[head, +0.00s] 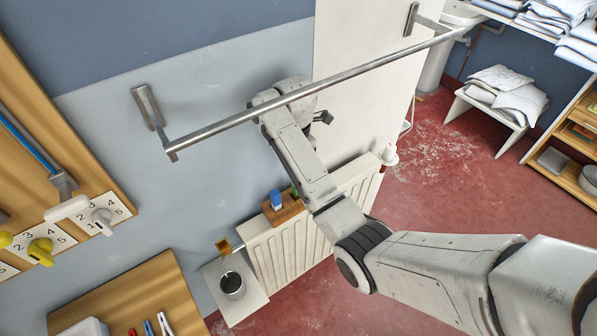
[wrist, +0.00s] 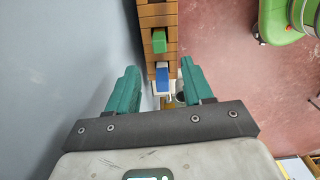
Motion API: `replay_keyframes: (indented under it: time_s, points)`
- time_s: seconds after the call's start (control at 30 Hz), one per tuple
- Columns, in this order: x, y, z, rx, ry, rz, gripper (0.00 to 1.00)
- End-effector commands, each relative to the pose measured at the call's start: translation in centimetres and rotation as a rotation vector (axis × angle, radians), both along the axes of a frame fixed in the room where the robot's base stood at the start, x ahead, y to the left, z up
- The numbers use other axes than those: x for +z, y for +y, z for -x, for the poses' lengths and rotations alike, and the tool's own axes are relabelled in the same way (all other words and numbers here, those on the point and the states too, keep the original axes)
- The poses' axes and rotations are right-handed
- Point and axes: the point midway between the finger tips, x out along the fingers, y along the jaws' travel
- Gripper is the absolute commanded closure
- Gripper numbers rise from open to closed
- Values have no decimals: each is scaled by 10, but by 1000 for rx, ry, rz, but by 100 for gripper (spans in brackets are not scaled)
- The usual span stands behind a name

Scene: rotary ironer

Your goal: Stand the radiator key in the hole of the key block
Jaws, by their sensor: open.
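My gripper (wrist: 160,68) shows in the wrist view with its two green fingers spread apart and nothing gripped. Beyond and between the fingers is a small upright piece with a blue part (wrist: 162,76) and white beside it. A green piece (wrist: 158,37) stands farther up on the brown wooden block (wrist: 160,12). In the head view the brown block (head: 283,212) sits on top of the white radiator, with the blue piece (head: 276,199) and the green piece (head: 295,190) on it. I cannot tell which piece is the radiator key, nor see a hole. My fingers are not clear in the head view.
A metal rail (head: 310,90) crosses the wall in front of my arm. The white radiator (head: 290,255) stands below the block. A small white shelf (head: 242,300) beside it holds a dark-topped pot (head: 231,284). Wooden boards with knobs are at left.

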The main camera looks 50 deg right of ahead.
Motion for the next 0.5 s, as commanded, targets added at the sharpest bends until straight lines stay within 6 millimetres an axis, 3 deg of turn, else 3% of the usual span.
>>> replay_keyframes:
  time_s: [0.27,0.37,0.5]
  points:
    - [-4,8,5,-33,-1,-3,49]
    - [-21,28,20,-126,-5,-9,49]
    - [-54,71,62,-379,-18,-22,49]
